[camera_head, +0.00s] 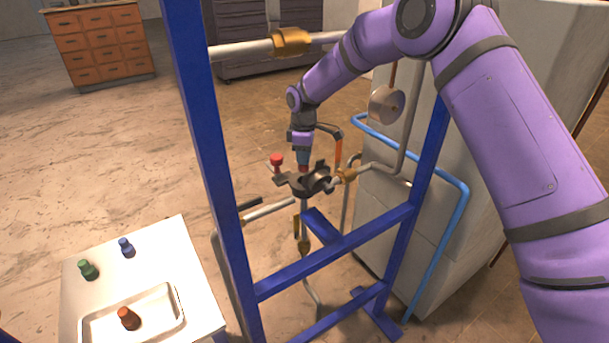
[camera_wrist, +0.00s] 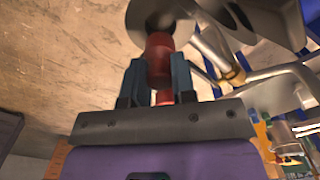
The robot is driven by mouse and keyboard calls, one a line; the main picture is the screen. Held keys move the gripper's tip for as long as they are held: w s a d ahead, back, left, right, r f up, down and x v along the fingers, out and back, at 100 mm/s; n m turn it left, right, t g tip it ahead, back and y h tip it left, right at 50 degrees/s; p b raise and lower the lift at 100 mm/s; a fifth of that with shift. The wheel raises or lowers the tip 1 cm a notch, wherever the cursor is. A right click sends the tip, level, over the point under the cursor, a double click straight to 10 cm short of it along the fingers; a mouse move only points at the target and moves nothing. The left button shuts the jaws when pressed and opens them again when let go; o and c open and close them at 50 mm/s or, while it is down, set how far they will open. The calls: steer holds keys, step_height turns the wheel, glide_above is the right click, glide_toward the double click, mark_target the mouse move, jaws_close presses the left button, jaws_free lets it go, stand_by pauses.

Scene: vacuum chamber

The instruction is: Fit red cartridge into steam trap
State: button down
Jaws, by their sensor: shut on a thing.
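My gripper (camera_head: 303,158) points down over the dark grey steam trap (camera_head: 318,183), which sits on the pipework inside the blue frame. In the wrist view my gripper (camera_wrist: 158,68) is shut on the red cartridge (camera_wrist: 159,50), with one blue-grey finger on each side. The cartridge's far end overlaps the round dark opening of the steam trap (camera_wrist: 188,10); I cannot tell whether it has entered. In the head view only a small red part of the cartridge (camera_head: 303,169) shows below the fingers.
A red knob (camera_head: 277,159) stands just left of the trap. Blue frame posts (camera_head: 207,160) and pipes (camera_head: 380,167) crowd the arm. A white table (camera_head: 185,240) holds a green piece (camera_head: 88,270), a blue piece (camera_head: 126,249) and a tray (camera_head: 178,303) with a brown-red piece (camera_head: 128,319).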

steer(key=shift+f, duration=3.35)
steer(key=shift+f, duration=0.15)
steer(key=c, duration=0.9)
jaws_free()
steer(key=shift+c, duration=0.2)
step_height(320, 180, up, 12)
steer(key=shift+r, duration=0.2)
